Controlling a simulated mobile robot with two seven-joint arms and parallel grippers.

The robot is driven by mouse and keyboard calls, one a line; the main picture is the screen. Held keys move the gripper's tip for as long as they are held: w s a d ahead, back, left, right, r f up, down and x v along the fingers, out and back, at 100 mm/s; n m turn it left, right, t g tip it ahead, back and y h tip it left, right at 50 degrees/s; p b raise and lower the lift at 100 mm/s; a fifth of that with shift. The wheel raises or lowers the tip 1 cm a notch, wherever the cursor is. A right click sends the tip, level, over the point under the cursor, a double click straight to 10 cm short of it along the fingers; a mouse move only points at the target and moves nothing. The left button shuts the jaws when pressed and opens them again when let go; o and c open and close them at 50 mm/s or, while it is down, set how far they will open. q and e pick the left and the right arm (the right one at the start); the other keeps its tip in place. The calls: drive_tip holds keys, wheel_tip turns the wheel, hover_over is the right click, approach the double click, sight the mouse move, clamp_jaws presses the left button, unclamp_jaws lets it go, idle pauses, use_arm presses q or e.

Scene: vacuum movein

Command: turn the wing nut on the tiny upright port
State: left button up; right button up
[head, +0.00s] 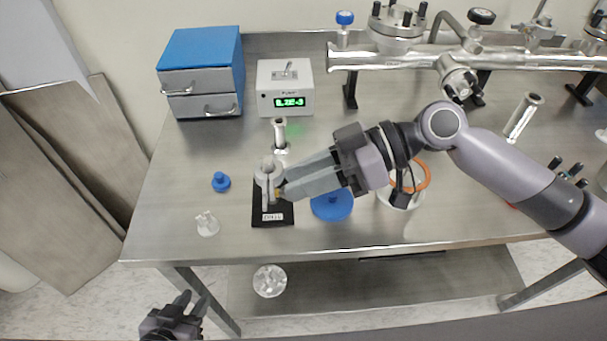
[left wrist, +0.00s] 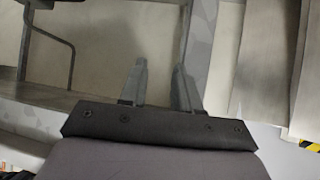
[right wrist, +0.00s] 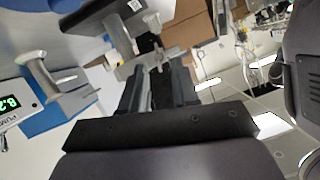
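The tiny upright port (head: 266,172) is a small metal fitting standing on a black labelled base (head: 272,218).
A blue cap (head: 221,182), a clear part (head: 207,224) and a blue disc (head: 332,206) lie around the base. Behind stand a metal tube (head: 280,134), the pump box (head: 286,88) and blue drawers (head: 203,72). A steel manifold (head: 400,58) spans the back right.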

drive_tip(key=v, duration=0.7)
drive_tip(key=shift+b, duration=0.45)
drive_tip(key=shift+a, duration=0.1)
